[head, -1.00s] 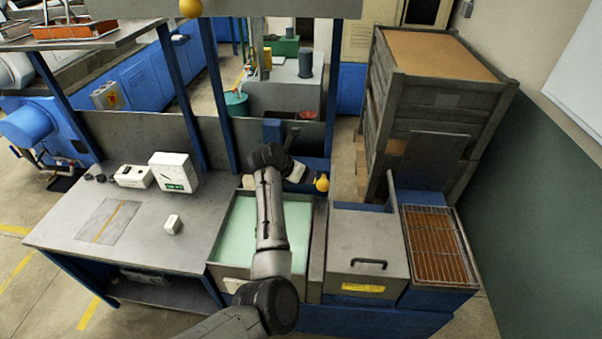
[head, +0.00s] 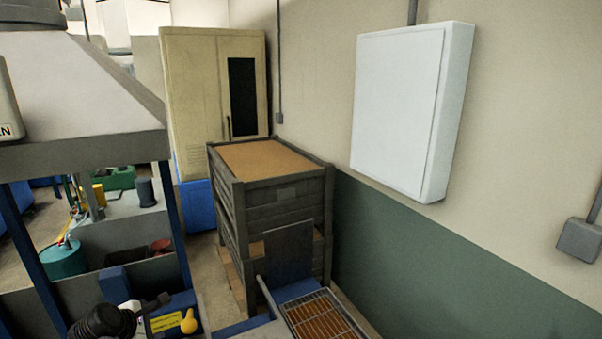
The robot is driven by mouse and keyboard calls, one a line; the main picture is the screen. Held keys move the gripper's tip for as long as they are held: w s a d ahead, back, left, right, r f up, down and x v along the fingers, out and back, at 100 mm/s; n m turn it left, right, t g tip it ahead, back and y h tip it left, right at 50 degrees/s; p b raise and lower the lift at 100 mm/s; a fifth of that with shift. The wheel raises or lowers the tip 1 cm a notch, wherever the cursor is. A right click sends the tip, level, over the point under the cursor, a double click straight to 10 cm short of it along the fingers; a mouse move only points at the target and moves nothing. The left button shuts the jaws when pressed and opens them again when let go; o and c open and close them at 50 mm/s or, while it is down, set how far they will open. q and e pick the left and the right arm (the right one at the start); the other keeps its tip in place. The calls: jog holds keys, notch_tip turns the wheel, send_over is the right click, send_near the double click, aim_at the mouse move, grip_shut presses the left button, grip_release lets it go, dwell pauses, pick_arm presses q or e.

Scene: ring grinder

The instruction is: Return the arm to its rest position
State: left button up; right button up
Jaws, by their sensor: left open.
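My left arm shows only at the bottom left edge of the head view, as a dark rounded wrist. The left gripper (head: 155,302) is small and partly hidden there. It is open, and I see nothing held in it. It is in front of a blue machine part with a yellow label (head: 166,319), close to a yellow knob (head: 188,321). I cannot tell whether it touches anything. My right gripper is not in view.
A wire-topped tray (head: 322,316) is at the bottom centre. Behind it stands a stack of grey crates (head: 285,190). A white wall box (head: 400,110) hangs at right. A grey hood (head: 80,156) and blue posts stand at left.

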pick_arm(q)
jog(key=s+r+m+t+y, duration=0.1)
jog(key=s+r+m+t, duration=0.15)
jog(key=r+m, duration=0.5)
jog(key=s+r+m+t+y, duration=0.1)
jog(key=s+r+m+y, duration=0.1)
jog(key=s+r+m, duration=0.5)
jog(key=s+d+r+m, duration=0.1)
jog(key=d+r+m, duration=0.1)
jog(key=d+m, duration=0.1)
jog(key=s+d+f+m+g+p, duration=0.15)
jog(key=s+d+f, duration=0.25)
jog(key=s+f, duration=0.4)
jog(key=s+d+f+m+g+h+p, duration=0.1)
jog(key=s+d+f+m+g, duration=0.2)
jog(key=s+f, duration=0.45)
jog(key=s+d+f+m+g+p, duration=0.1)
jog(key=s+d+f+m, duration=0.1)
jog(key=s+d+f, duration=0.5)
jog(key=s+a+f+g, duration=0.1)
jog(key=s+f, duration=0.3)
jog(key=s, duration=0.3)
jog(key=s+a+f+g, duration=0.1)
jog(key=s+f+g, duration=0.1)
jog(key=s, duration=0.5)
jog(key=shift+f, duration=0.9)
